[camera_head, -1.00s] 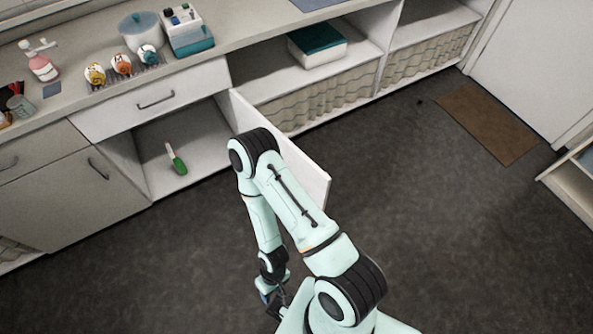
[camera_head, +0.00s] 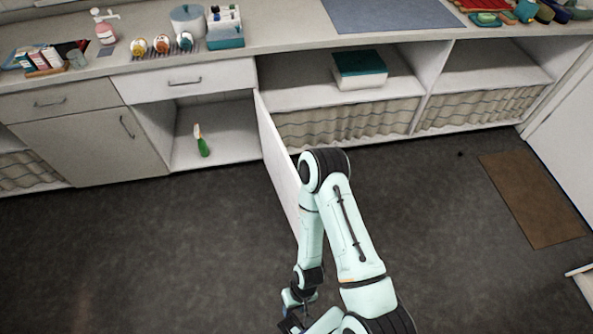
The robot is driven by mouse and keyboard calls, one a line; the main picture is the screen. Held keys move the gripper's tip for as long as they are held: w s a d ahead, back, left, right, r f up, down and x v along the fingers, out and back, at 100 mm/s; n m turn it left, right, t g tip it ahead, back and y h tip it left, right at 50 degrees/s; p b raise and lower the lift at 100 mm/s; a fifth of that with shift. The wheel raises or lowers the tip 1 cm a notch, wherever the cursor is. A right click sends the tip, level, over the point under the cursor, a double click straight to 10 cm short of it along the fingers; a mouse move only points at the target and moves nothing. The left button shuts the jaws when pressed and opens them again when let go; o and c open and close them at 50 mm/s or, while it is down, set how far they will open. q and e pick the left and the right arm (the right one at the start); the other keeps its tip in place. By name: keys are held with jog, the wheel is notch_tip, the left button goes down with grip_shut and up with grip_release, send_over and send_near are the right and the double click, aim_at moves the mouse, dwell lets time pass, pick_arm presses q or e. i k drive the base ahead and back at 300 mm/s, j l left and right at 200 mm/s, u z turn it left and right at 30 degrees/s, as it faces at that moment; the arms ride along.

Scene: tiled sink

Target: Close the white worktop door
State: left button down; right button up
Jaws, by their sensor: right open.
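The white worktop door (camera_head: 275,160) stands open, swung out from the right side of its cabinet. The open compartment (camera_head: 222,152) shows, with a green-handled brush (camera_head: 201,142) inside. My right arm covers the near end of the door. My right gripper (camera_head: 291,312) is open, low at the bottom of the picture, to the left of my forearm and nearer to me than the door. Its fingers show only in part. My left gripper is not in view.
A closed drawer (camera_head: 190,79) sits above the compartment and a closed cabinet door (camera_head: 92,146) is to its left. The dark floor (camera_head: 150,250) left of the door is clear.

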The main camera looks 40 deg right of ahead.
aim_at(285, 179)
jog(key=k+l, duration=0.1)
jog(key=l, duration=0.6)
jog(key=k+l, duration=0.15)
jog(key=l, duration=0.25)
jog(key=i+l, duration=0.1)
jog(key=l, duration=0.25)
jog(key=i+l, duration=0.1)
jog(key=l, duration=0.65)
jog(key=k+l, duration=0.3)
jog(key=i+l+z, duration=0.25)
jog(key=i, duration=0.3)
jog(key=l, duration=0.1)
